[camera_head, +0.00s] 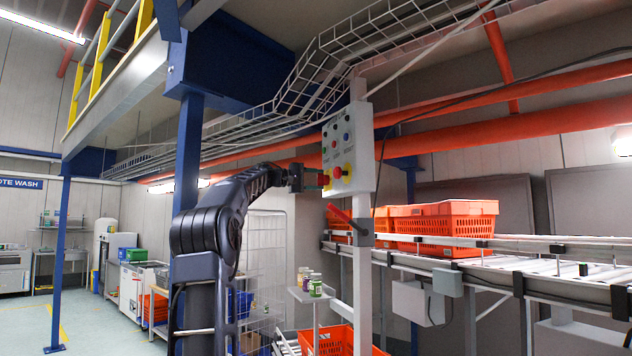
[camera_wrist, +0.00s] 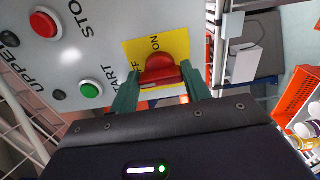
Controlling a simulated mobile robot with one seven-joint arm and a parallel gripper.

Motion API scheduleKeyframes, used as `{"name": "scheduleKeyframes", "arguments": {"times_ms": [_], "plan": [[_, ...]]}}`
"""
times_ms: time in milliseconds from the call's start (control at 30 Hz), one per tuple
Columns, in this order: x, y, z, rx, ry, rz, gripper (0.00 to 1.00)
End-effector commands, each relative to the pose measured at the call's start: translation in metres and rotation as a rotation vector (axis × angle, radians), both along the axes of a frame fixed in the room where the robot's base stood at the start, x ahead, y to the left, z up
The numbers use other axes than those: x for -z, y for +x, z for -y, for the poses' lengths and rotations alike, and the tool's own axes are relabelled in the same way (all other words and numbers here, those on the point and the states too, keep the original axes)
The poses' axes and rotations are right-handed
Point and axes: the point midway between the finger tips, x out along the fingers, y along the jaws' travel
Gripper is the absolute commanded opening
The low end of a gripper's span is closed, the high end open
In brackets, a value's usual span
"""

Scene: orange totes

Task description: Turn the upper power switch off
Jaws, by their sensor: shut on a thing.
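The upper power switch is a red rotary knob (camera_wrist: 162,70) on a yellow plate marked ON and OFF in the wrist view. It sits on the grey control panel (camera_head: 363,150), where the red knob (camera_head: 338,172) also shows in the head view. My gripper (camera_wrist: 160,80) has its green fingers on either side of the knob and is shut on it. In the head view my gripper (camera_head: 326,180) reaches the panel from the left. The knob's exact setting is hard to tell.
Beside the switch are a green START button (camera_wrist: 91,90) and a red STOP button (camera_wrist: 44,23). A red lever (camera_head: 347,219) is on the post below the panel. Orange totes (camera_head: 443,222) stand on the conveyor to the right. Jars (camera_head: 315,285) stand on a small shelf below.

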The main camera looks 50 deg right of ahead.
Motion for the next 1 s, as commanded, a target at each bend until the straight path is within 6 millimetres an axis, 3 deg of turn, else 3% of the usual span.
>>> {"name": "scheduleKeyframes", "arguments": {"times_ms": [167,200,300,667,1000], "plan": [[-0.001,0.001,0.000,-0.002,-0.002,-0.001,0.24],[-0.001,0.001,0.000,-0.002,-0.002,-0.001,0.51],[0.000,0.001,0.000,-0.001,-0.001,0.000,0.69],[0.000,0.002,-0.003,-0.001,0.000,0.001,0.69],[0.000,0.027,-0.044,-0.004,0.001,0.001,0.69]]}}
